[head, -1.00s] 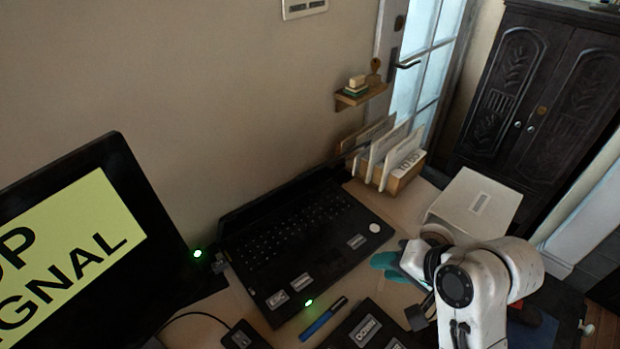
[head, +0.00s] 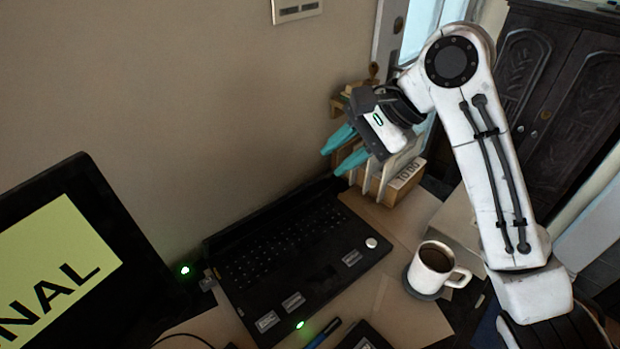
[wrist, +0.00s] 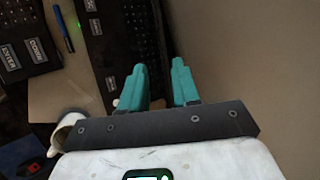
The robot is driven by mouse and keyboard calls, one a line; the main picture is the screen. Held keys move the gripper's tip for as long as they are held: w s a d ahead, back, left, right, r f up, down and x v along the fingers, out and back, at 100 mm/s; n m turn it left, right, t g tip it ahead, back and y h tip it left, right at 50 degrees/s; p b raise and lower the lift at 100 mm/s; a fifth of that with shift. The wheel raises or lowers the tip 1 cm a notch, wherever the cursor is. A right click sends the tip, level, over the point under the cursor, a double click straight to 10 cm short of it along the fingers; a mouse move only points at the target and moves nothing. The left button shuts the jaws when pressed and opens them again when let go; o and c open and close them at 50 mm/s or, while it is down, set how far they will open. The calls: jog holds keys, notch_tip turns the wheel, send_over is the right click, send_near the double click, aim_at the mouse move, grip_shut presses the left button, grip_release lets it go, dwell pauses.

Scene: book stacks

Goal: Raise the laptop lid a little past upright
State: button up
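The black laptop (head: 305,270) lies on the desk with its keyboard (head: 290,245) uncovered. Its lid (head: 270,212) shows only as a thin dark strip along the back edge by the wall; I cannot tell its exact angle. My gripper (head: 338,157) has two teal fingers, apart with nothing between them. It is raised beyond the laptop's back right corner, with the fingers pointing left toward the wall. In the wrist view the gripper (wrist: 160,86) is also open, and the laptop's keyboard (wrist: 136,30) lies beyond the fingertips.
A letter sorter (head: 405,180) stands right of the laptop, partly behind my gripper. A white mug (head: 434,262) of dark drink stands on a dark coaster at the desk's right. A monitor (head: 60,270) stands at left. A blue pen (head: 323,333) lies in front of the laptop.

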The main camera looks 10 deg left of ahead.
aim_at(304, 185)
jog(key=x, duration=0.8)
jog(key=shift+a+f, duration=0.15)
jog(key=shift+f, duration=0.1)
jog(key=shift+c, duration=0.2)
grip_shut()
dwell(0.9)
